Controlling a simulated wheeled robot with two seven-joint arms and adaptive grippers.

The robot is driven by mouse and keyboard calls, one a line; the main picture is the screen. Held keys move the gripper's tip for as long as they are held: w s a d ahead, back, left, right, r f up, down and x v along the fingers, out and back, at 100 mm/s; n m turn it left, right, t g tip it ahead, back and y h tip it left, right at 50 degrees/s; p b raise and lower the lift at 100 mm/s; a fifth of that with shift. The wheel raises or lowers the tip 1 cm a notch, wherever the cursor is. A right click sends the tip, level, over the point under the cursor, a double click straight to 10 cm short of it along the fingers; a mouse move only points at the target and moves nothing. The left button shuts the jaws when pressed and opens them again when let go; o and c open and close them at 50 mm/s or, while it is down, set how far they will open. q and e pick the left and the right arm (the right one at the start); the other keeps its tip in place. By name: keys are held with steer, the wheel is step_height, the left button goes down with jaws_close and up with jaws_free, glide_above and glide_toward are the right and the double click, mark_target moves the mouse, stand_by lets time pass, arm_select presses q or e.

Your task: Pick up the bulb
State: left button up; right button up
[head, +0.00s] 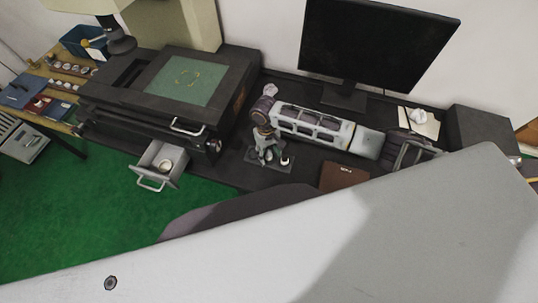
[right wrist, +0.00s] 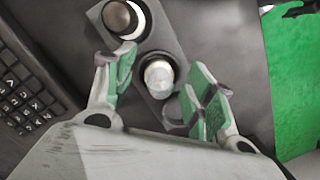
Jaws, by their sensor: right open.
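The bulb looks like a pale, shiny round top (right wrist: 159,76) on a dark rectangular base (right wrist: 158,38) in the right wrist view. My right gripper (right wrist: 160,82) is open, with one green-padded finger on each side of the bulb. A gap shows between the bulb and the left finger; contact at the right finger is hard to judge. In the head view my right gripper (head: 266,147) points down over the dark base (head: 284,174) on the bench and partly hides the bulb. My left gripper is not in view.
A dark knob with a white ring (right wrist: 121,19) stands on the same base, close by. A black keyboard (right wrist: 22,92) lies at left in the wrist view. A monitor (head: 372,45) stands behind my right arm. A machine with an open drawer (head: 165,160) stands left.

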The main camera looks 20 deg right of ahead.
mark_target(269, 151)
steer(key=c, duration=1.1)
steer(key=shift+r, duration=0.15)
steer(key=shift+r, duration=4.9)
